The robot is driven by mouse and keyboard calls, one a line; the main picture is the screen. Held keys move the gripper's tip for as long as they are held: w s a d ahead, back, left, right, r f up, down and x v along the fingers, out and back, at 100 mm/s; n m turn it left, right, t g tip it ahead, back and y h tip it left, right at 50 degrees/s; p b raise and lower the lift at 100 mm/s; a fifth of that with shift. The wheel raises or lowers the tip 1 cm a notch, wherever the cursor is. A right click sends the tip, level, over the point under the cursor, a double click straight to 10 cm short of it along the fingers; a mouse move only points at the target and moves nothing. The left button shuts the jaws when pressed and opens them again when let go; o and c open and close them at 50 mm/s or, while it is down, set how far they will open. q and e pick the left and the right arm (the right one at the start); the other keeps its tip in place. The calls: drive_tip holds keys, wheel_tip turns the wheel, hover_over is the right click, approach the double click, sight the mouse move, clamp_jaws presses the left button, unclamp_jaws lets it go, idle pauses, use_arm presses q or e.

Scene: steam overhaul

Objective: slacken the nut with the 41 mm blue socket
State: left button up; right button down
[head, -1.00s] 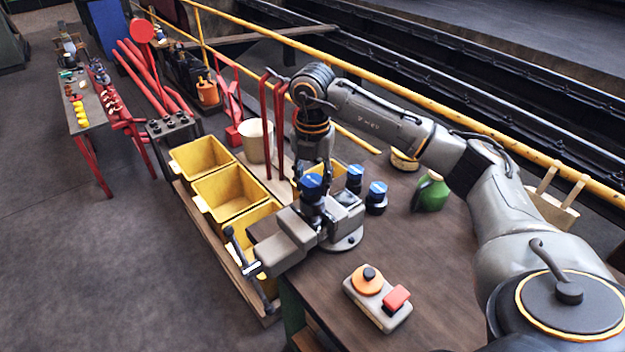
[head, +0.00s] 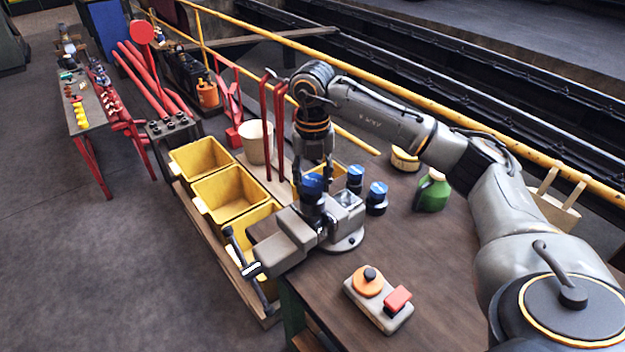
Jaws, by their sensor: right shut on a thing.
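My right gripper (head: 313,178) points straight down over the grey bench vise (head: 283,238). It is shut on a blue-topped socket (head: 312,186) with a dark lower body, which stands upright at the vise. The nut is not visible; I cannot tell whether the socket is seated on it. Two more blue-topped sockets, one at the back (head: 355,174) and one nearer the front (head: 377,190), stand just right of the vise. I cannot read any size on the sockets. My left gripper is out of view.
Yellow bins (head: 228,196) stand left of the vise. A control box (head: 378,300) with orange and red knobs sits on the bench in front. A green bottle (head: 432,192) and red upright bars (head: 279,130) stand nearby. The bench's front right is clear.

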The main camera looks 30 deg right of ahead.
drive_tip(key=n, duration=0.3)
drive_tip(key=shift+n+b, duration=0.3)
drive_tip(key=shift+n, duration=0.5)
drive_tip(key=n, duration=0.3)
drive_tip(key=shift+b, duration=0.35)
drive_tip(key=shift+n, duration=0.4)
drive_tip(key=shift+m, duration=0.4)
drive_tip(key=shift+r, duration=0.15)
